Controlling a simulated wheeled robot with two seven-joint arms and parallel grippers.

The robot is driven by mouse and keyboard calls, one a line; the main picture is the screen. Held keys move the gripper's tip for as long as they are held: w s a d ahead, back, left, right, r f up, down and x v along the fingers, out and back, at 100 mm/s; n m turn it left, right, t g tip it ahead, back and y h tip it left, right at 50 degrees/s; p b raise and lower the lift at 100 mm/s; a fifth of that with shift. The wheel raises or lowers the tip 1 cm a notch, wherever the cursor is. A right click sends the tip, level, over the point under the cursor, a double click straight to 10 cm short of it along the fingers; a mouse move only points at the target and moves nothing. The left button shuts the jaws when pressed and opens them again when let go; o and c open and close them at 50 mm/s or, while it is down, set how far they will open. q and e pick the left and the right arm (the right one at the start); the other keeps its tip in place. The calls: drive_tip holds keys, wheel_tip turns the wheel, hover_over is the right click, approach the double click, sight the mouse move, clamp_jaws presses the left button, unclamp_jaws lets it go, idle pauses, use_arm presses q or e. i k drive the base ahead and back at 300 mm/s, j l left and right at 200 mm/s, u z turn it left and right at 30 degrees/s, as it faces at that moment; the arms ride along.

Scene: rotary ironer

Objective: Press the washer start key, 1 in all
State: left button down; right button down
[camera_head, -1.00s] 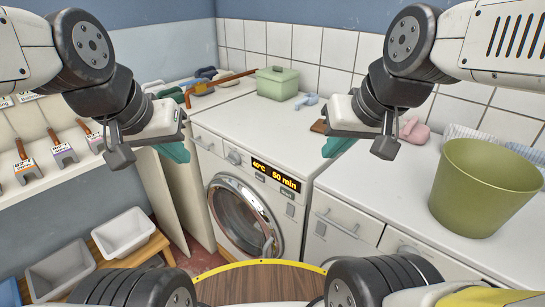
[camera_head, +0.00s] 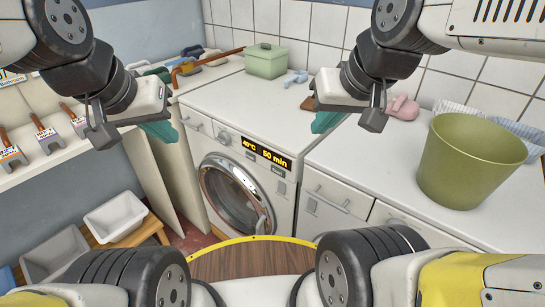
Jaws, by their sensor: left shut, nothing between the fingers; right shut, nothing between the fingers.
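The white washer (camera_head: 235,165) stands ahead of me, with its round door (camera_head: 236,195) looking closed. Its lit display (camera_head: 266,153) reads 40°C and 50 min. A dial (camera_head: 223,138) sits left of the display, and small keys (camera_head: 279,171) sit below it; their labels are too small to read. My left gripper (camera_head: 160,131) is shut and empty, up and left of the washer front. My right gripper (camera_head: 326,122) is shut and empty, in front of the counter right of the display. Neither gripper appears to touch the washer.
A green bucket (camera_head: 468,165) stands on the right counter. A lidded green box (camera_head: 265,62) sits at the back of the washer top. A round yellow-edged wooden top (camera_head: 250,262) lies close in front.

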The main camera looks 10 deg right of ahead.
sight(278, 171)
drive_tip(key=z, duration=1.75)
drive_tip(key=k+z, duration=0.2)
drive_tip(key=k+j, duration=0.1)
drive_tip(key=k, duration=0.3)
drive_tip(key=k+j, duration=0.1)
drive_tip(key=k, duration=0.3)
